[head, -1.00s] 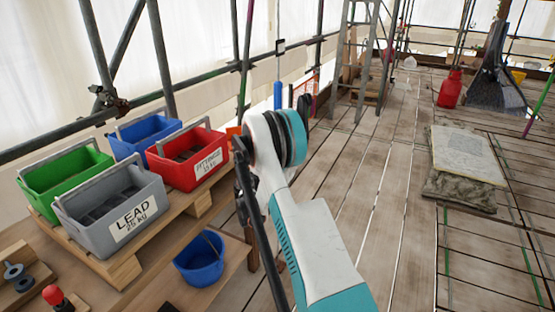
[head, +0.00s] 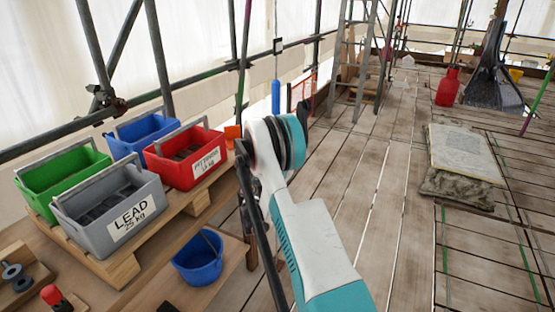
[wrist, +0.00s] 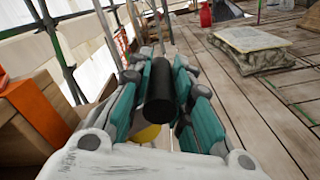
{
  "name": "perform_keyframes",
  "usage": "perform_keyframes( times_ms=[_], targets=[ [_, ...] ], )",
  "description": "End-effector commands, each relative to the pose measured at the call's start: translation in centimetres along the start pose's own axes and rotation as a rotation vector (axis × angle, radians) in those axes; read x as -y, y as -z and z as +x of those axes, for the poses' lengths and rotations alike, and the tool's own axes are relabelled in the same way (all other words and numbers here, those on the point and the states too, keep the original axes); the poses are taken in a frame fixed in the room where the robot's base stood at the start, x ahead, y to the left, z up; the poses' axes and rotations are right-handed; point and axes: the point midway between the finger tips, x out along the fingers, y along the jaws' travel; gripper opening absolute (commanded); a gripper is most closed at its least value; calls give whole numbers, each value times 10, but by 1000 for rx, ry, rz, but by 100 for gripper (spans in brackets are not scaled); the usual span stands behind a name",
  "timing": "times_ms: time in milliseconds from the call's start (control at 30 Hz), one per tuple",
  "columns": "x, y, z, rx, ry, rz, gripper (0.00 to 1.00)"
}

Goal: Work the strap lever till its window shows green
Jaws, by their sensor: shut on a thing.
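In the wrist view, my gripper (wrist: 160,98) has its teal-padded fingers closed around a black cylindrical grip (wrist: 159,92), which appears to be the handle of the strap lever. The grip points up and away between the pads. A yellow round part (wrist: 146,133) shows below it, partly hidden by the fingers. In the head view my white and teal arm stands in front, and I cannot make out the gripper or the grip there. The lever's window and its colour are not visible in either view.
Left of my arm are a grey LEAD crate (head: 108,212), a red crate (head: 187,158), a green crate (head: 62,172), a blue crate (head: 146,134) and a blue bucket (head: 198,262). A wrapped stack (head: 465,155) lies on the right. Plank floor between is open.

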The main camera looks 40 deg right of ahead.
Motion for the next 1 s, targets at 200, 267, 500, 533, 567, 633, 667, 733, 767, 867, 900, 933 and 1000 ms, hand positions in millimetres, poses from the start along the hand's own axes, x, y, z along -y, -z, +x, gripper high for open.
perform_keyframes(
  times_ms=[200, 267, 500, 533, 567, 633, 667, 733, 767, 867, 900, 933, 1000],
  targets=[
    [3, 3, -1, -1, 3, -4, 0],
    [3, 2, -1, -1, 3, -4, 0],
    [2, 2, -1, -1, 3, -4, 41],
    [2, 2, -1, -1, 3, -4, 41],
    [2, 2, -1, -1, 3, -4, 41],
    [2, 2, -1, -1, 3, -4, 41],
    [2, 2, 0, -1, 3, -4, 41],
    [2, 2, -1, -1, 3, -4, 41],
    [2, 2, -1, -1, 3, -4, 41],
    [2, 2, -7, -1, 2, -4, 41],
    [2, 2, -11, -1, 2, -4, 41],
    [2, 2, -15, -1, 2, -4, 41],
    [1, 2, -27, -2, 0, -4, 41]
  ],
)
